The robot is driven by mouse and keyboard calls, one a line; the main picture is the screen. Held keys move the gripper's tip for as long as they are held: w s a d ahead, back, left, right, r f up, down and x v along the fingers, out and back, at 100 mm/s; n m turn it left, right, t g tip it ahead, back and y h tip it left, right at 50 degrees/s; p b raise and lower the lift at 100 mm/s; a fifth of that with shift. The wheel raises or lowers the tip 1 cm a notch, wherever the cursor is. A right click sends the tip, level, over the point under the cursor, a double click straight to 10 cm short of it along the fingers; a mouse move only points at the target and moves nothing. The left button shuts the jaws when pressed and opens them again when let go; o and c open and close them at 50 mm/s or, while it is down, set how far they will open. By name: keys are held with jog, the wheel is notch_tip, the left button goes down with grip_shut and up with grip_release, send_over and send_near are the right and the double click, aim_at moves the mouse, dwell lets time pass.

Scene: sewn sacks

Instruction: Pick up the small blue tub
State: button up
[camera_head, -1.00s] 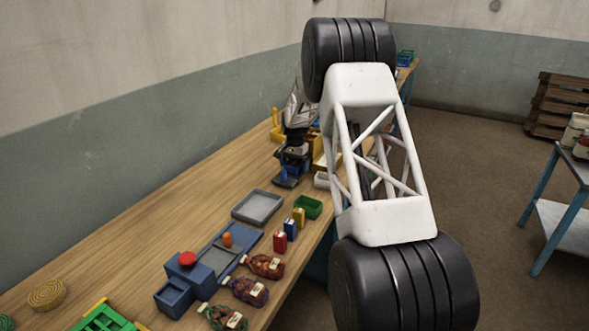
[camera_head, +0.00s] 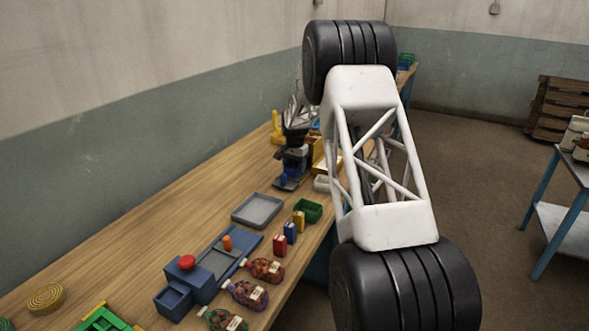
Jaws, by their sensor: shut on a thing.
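My gripper (camera_head: 295,161) is small and dark at the far part of the bench, left of my white lattice arm link. It is shut on a small blue thing (camera_head: 290,171), which looks like the small blue tub. The jaws cover much of it, and its outline is too small to make out. A flat dark-blue base (camera_head: 285,184) is just below it. I cannot tell how much gap lies between them.
The wooden bench (camera_head: 140,243) runs along the wall. Nearer stand a grey tray (camera_head: 257,209), a green tub (camera_head: 309,210), small red, blue and yellow packs, a blue machine (camera_head: 187,284) and several filled net sacks (camera_head: 265,270). The bench's left-middle is clear.

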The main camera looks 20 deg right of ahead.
notch_tip(320, 180, up, 17)
dwell(0.6)
jog(key=shift+r, duration=0.1)
dwell(0.4)
